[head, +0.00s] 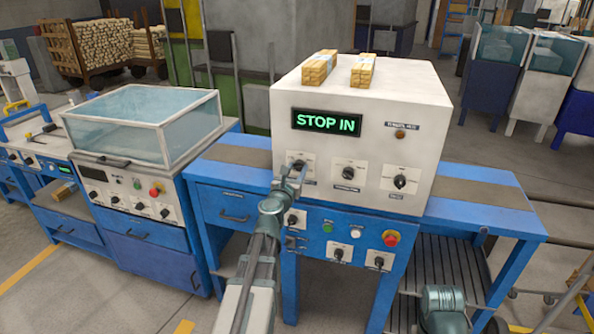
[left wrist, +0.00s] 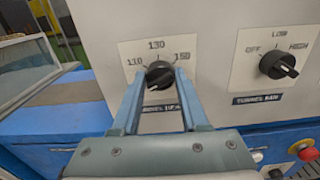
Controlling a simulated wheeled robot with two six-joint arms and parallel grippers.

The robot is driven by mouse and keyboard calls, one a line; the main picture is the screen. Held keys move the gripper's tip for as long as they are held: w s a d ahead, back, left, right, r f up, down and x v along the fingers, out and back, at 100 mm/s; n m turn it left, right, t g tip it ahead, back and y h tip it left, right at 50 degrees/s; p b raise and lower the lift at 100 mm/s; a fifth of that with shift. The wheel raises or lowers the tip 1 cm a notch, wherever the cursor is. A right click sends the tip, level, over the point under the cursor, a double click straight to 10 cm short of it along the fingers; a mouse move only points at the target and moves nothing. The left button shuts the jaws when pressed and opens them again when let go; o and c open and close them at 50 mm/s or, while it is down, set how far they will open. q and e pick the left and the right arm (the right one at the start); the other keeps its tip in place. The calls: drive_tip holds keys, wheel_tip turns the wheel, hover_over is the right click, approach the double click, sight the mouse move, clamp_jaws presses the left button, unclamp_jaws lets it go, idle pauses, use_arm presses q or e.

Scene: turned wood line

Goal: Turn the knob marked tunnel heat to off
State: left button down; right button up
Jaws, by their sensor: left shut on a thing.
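A black knob (left wrist: 158,74) with a scale of 110, 130 and 150 is on a pale plate on the white machine housing. Its label below is partly hidden by my fingers. My left gripper (left wrist: 159,82) is shut on this knob, one blue finger on each side; in the head view the gripper (head: 290,179) reaches the leftmost of the housing's knobs. To the right is a knob (left wrist: 278,64) labelled TUNNEL FAN with OFF, LOW and HIGH. A third knob (head: 400,182) sits further right. The label near the lamp (head: 400,134) is too small to read surely. My right gripper does not show.
A green STOP IN display (head: 327,122) is above the knobs. The blue panel below carries more knobs (head: 338,254) and a red button (head: 391,238). Wood bundles (head: 319,69) lie on top. A clear-covered machine (head: 145,125) stands to the left.

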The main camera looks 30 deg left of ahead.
use_arm(q)
drive_tip(key=shift+s+n, duration=0.1)
drive_tip(key=shift+n, duration=0.6)
drive_tip(key=shift+c, duration=2.1)
unclamp_jaws()
